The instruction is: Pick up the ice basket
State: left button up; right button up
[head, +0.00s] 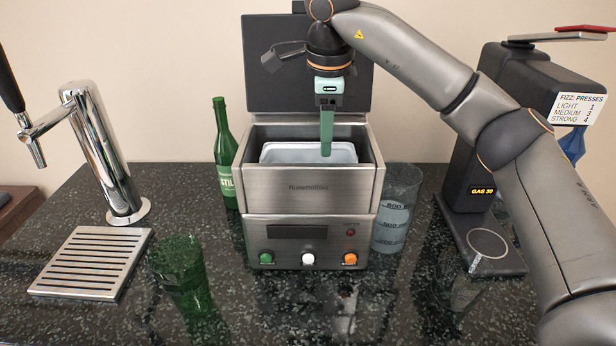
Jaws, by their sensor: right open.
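The ice maker (310,188) stands in the middle of the counter with its dark lid (270,85) raised. The ice basket (280,152) is a pale grey tub inside the open top; its rim shows and its inside is largely hidden by the front wall. My right gripper (327,150) points down over the basket, with its green fingers near the rear right part of the opening. One finger largely hides the other. It is open and holds nothing that I can see. I cannot tell whether the fingertips touch the basket. My left gripper is not in view.
A green bottle (226,165) stands close left of the machine, a clear measuring jug (396,210) close right. A green glass (185,275) is at front left, by the tap (100,150) and drip tray (90,262). A carbonator (475,150) stands at right.

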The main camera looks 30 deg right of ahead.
aim_at(324, 159)
jog(key=shift+w+d+f, duration=0.1)
jog(key=shift+w+f, duration=0.05)
jog(key=shift+f, duration=0.85)
jog(key=shift+w+d+f, duration=0.1)
jog(key=shift+w+f, duration=0.1)
jog(key=shift+f, duration=0.85)
jog(key=shift+w+f, duration=0.15)
jog(key=shift+f, duration=0.85)
jog(key=shift+c, duration=0.4)
grip_shut()
